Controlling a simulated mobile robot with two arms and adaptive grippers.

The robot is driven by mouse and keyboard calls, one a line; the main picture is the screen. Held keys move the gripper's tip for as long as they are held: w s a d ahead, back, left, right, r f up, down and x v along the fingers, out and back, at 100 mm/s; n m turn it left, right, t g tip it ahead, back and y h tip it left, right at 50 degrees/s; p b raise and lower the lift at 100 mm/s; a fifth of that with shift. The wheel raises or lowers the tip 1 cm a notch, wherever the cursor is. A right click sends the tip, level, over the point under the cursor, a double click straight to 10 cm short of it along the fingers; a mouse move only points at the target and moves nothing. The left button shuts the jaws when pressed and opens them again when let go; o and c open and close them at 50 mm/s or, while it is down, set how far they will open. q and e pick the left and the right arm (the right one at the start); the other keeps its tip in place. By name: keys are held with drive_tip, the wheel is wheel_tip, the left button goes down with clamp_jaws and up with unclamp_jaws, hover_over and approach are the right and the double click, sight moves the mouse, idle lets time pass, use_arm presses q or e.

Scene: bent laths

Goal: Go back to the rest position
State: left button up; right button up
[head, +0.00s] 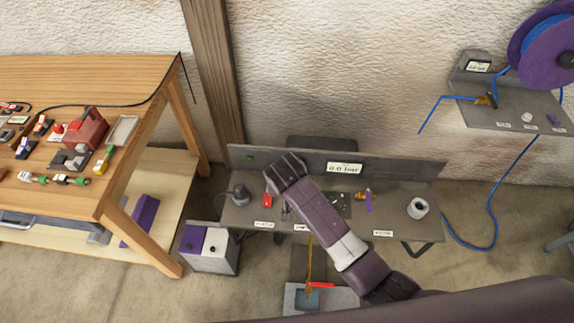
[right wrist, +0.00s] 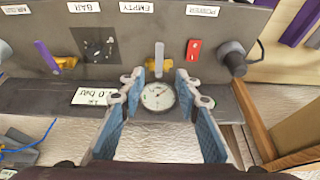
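My right arm reaches in from the lower right of the head view. My right gripper (head: 285,172) is over the back of the grey pneumatic bench (head: 320,222), by its upright back panel (head: 405,170). In the right wrist view my right gripper (right wrist: 160,86) shows two spread fingers with blue pads, open. A round white gauge (right wrist: 157,96) appears between the fingertips; I cannot tell whether they touch it. A brass valve with a grey lever (right wrist: 158,62) is just beyond. Nothing is visibly held. My left gripper is not in view.
A red switch (head: 268,201), a dark knob (head: 239,195), a purple-levered valve (head: 368,200) and a white-topped cylinder (head: 418,208) sit on the bench. A wooden table (head: 150,75) with several parts is left. A wall shelf (head: 515,112) with blue hose is right.

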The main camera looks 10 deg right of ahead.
drive_tip(key=s+d+f+n+g+b, duration=0.1)
drive_tip(key=s+d+f, duration=0.1)
drive_tip(key=s+f, duration=0.5)
drive_tip(key=s+d+f+n, duration=0.1)
drive_tip(key=s+d+f, duration=0.2)
drive_tip(key=f, duration=0.7)
drive_tip(key=s+d+f+n+g+b, duration=0.1)
drive_tip(key=s+d+f, duration=0.1)
drive_tip(key=s+f, duration=0.5)
drive_tip(key=s+d+f, duration=0.3)
drive_tip(key=s+f, duration=0.2)
drive_tip(key=s, duration=0.4)
drive_tip(key=s+d+f+n+g+b, duration=0.1)
drive_tip(key=s+d+f, duration=0.3)
drive_tip(key=s, duration=0.5)
drive_tip(key=s+d+f+b, duration=0.1)
drive_tip(key=s+d+f, duration=0.3)
drive_tip(key=s+f, duration=0.4)
drive_tip(key=shift+s+n+y, duration=0.4)
drive_tip(key=shift+s, duration=0.5)
